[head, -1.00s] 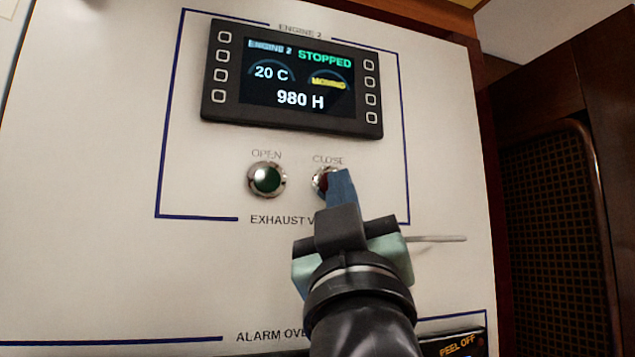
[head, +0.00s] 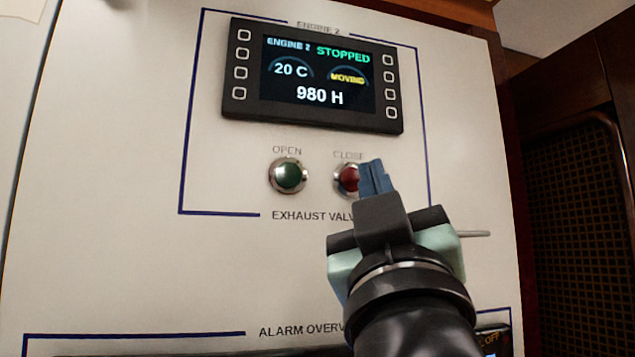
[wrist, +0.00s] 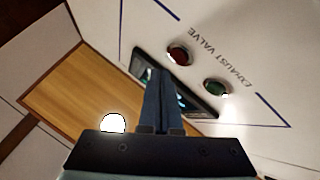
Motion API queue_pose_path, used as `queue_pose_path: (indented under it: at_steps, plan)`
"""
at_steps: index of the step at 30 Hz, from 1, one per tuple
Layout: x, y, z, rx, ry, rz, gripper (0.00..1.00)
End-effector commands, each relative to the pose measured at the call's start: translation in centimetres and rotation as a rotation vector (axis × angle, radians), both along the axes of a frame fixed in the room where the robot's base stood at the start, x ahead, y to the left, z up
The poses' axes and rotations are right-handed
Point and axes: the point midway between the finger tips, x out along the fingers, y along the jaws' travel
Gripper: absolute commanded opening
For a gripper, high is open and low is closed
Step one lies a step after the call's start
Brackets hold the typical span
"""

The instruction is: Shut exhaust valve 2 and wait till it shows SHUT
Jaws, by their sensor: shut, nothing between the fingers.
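The engine 2 display (head: 315,78) reads STOPPED in green, 20 C, MOVING in yellow and 980 H. Below it are the green OPEN button (head: 289,176) and the red CLOSE button (head: 348,179), each in a metal ring. My gripper (head: 374,176) is shut and empty, its blue fingertips just right of the CLOSE button and covering its right edge. In the wrist view the red button (wrist: 179,54) and green button (wrist: 216,87) are both uncovered, and the shut fingers (wrist: 162,85) stand apart from them, in front of part of the display.
The white panel (head: 110,240) fills the left and middle. A thin grey rod (head: 475,234) shows right of my gripper. An alarm overview section (head: 300,330) lies below, partly hidden by my arm. A dark wooden cabinet with a mesh front (head: 580,220) stands at the right.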

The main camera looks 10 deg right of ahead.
Motion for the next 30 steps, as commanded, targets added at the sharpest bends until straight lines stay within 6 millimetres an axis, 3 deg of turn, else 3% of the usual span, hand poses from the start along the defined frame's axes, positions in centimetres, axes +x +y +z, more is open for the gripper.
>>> queue_pose_path:
  at_steps: [12,30]
  plan:
    - [-3.7,-0.1,0.0,0.000,0.000,0.000,0.00]
    - [-3.9,-0.1,0.0,0.000,0.000,0.000,0.00]
